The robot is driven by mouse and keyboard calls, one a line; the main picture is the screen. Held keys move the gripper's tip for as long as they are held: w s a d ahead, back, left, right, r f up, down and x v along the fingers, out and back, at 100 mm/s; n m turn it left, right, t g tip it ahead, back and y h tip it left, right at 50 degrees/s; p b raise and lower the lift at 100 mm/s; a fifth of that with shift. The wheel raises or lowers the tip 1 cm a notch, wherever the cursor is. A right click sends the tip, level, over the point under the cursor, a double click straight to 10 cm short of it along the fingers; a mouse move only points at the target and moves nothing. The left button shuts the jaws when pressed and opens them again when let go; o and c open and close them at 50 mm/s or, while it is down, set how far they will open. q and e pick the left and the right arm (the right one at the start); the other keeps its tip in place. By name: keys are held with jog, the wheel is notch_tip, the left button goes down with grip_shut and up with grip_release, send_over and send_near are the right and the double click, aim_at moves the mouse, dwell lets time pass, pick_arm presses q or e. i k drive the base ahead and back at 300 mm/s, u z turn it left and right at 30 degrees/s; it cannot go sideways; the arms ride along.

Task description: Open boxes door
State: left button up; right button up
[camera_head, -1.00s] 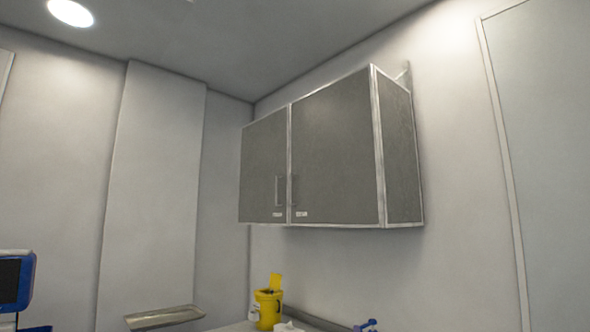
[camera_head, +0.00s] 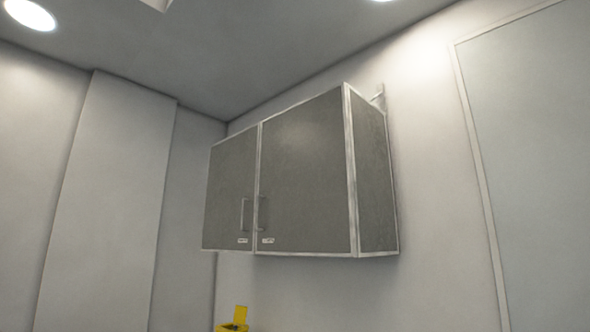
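A grey two-door wall cabinet (camera_head: 305,175) with pale metal edges hangs on the wall in the middle of the head view. Its left door (camera_head: 230,190) and its wider-looking right door (camera_head: 305,185) are both shut. A vertical handle (camera_head: 246,215) is on the left door and another handle (camera_head: 262,214) is on the right door, close together beside the middle seam. Small white labels sit below the handles. Neither of my grippers is in view.
A yellow container (camera_head: 235,323) shows at the bottom edge, below the cabinet, mostly cut off. A pale wall panel or door (camera_head: 530,170) is at the right. The space in front of the cabinet looks clear.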

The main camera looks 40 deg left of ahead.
aim_at(305, 198)
jog(key=i, duration=0.4)
jog(key=u, duration=0.8)
